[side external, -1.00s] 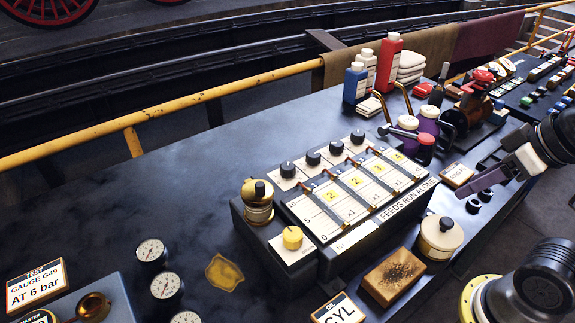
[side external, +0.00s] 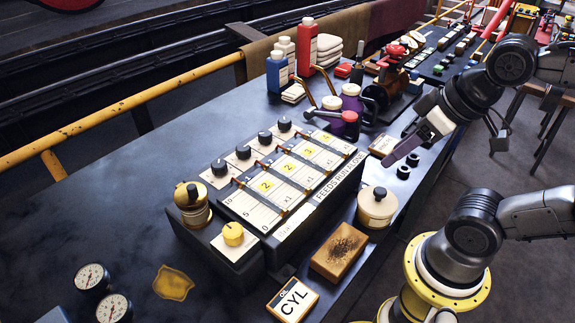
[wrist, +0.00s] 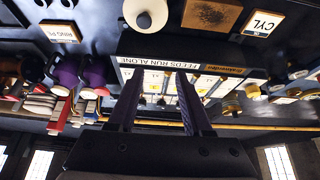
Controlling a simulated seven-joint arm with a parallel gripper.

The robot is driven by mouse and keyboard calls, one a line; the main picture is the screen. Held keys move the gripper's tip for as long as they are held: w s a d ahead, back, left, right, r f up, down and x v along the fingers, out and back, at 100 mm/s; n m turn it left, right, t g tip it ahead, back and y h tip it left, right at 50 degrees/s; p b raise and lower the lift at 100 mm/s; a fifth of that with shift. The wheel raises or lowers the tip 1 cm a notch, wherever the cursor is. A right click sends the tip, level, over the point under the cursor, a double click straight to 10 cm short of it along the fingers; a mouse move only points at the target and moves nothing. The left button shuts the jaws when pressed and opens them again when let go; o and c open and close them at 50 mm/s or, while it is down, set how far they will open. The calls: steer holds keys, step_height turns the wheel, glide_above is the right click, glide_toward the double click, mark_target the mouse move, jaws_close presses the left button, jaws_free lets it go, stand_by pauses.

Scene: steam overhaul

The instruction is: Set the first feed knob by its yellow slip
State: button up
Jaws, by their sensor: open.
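The feed panel (side external: 300,227), marked "FEEDS RUN ALONE", has a row of several black knobs along its back edge. The leftmost knob (side external: 219,167) stands at the head of a white scale column. A yellow slip (side external: 265,185) on that column seems to read 2. Similar yellow slips lie on the other columns. My gripper (side external: 388,158) has purple fingers and hangs off the panel's right end, apart from the knobs. In the wrist view, my gripper (wrist: 158,98) is open and empty, with the panel beyond its fingers, partly hidden by them.
A yellow knob (side external: 233,232) and a brass fitting (side external: 193,205) sit at the panel's left end. A cream pot (side external: 377,207) and a brown block (side external: 339,250) stand in front. The bench left of the panel is mostly clear.

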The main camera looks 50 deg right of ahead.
steer(key=o, duration=0.4)
steer(key=shift+s, duration=0.1)
steer(key=shift+c, duration=0.2)
steer(key=w+a+r+m+g, duration=0.1)
steer(key=w+a+r+m, duration=0.15)
steer(key=w+r, duration=0.55)
steer(key=w+a+r+m+g, duration=0.2)
steer(key=w+r+m, duration=0.2)
steer(key=w+r, duration=0.35)
steer(key=n+g, duration=0.1)
steer(key=g, duration=0.2)
glide_above(219, 164)
step_height(219, 164, down, 10)
step_height(219, 164, down, 14)
steer(key=shift+r, duration=0.25)
